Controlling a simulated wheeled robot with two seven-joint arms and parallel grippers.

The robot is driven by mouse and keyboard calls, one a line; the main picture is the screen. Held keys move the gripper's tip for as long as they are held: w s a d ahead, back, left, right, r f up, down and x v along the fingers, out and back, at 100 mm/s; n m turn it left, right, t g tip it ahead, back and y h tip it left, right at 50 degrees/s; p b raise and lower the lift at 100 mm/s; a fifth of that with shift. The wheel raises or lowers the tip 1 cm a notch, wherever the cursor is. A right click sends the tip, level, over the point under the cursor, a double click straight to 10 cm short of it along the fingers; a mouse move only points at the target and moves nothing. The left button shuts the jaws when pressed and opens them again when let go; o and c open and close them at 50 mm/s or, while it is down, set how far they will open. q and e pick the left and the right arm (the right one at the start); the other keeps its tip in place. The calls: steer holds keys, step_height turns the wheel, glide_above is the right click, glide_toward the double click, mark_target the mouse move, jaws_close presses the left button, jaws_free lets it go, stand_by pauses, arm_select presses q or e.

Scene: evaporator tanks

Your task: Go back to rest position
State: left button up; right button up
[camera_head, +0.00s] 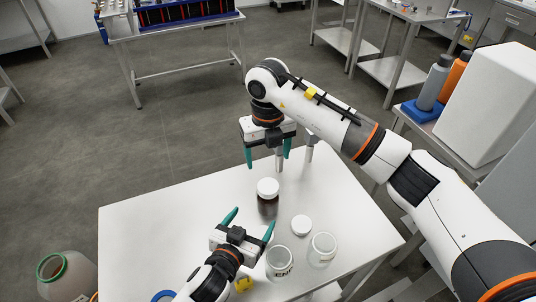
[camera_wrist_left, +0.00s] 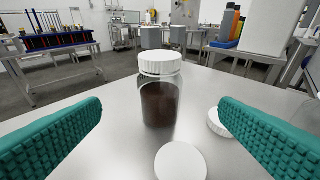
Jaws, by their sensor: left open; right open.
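My left gripper (camera_head: 249,220) is low over the white table (camera_head: 135,225), open, with teal fingers pointing away toward a brown jar with a white lid (camera_head: 268,199). In the left wrist view the jar (camera_wrist_left: 160,95) stands upright between and beyond the two fingers, touching neither. My right gripper (camera_head: 268,160) is open and empty, pointing down above the far part of the table, beyond the jar.
Two clear open jars (camera_head: 279,263) (camera_head: 323,247) and a loose white lid (camera_head: 301,225) are right of my left gripper. In the left wrist view two white discs (camera_wrist_left: 181,162) (camera_wrist_left: 219,122) lie near the jar. A side bench (camera_head: 408,119) holds bottles and a white box.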

arm_select(q)
steer(key=shift+v, duration=0.9)
steer(key=shift+r, duration=0.1)
